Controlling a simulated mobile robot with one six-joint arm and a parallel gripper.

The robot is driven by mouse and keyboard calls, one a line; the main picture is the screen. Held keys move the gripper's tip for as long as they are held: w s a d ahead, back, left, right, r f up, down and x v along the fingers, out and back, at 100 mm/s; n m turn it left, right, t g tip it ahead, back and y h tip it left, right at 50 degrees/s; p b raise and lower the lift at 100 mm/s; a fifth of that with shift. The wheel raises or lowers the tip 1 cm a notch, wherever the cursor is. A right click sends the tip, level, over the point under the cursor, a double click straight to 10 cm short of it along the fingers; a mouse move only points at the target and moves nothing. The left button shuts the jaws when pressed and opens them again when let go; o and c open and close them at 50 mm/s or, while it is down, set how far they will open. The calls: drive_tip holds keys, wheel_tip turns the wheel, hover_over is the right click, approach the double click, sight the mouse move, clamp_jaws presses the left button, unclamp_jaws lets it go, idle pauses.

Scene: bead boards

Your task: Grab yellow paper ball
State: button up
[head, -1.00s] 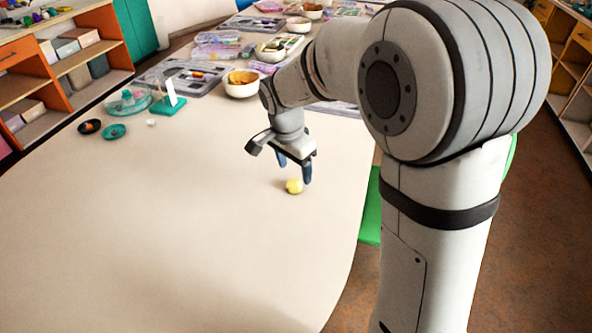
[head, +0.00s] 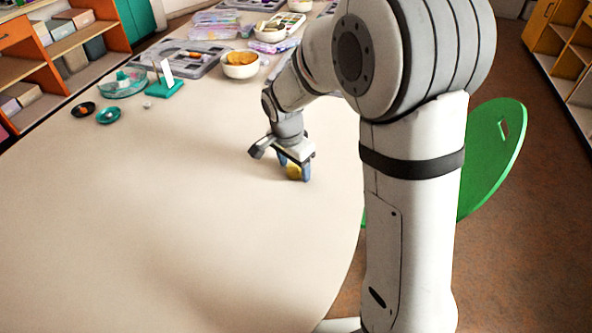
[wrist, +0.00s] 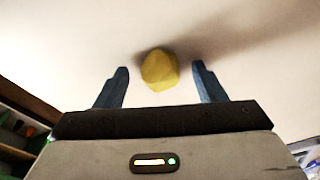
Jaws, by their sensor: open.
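The yellow paper ball (head: 294,172) rests on the pale table (head: 180,220), partly hidden behind a finger in the head view. In the wrist view the faceted yellow ball (wrist: 159,70) lies between my two blue fingers, near their tips, with a gap on each side. My gripper (head: 295,172) is open and low over the table at the ball; it also shows in the wrist view (wrist: 162,75).
A white bowl with orange contents (head: 240,66), a grey tray (head: 185,62), a teal stand with a white card (head: 165,82) and small dishes (head: 108,115) stand toward the back. The table's front and left are clear. A green chair (head: 490,155) stands right.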

drive_tip(key=shift+c, duration=0.2)
drive_tip(key=c, duration=1.1)
drive_tip(key=shift+o, duration=0.2)
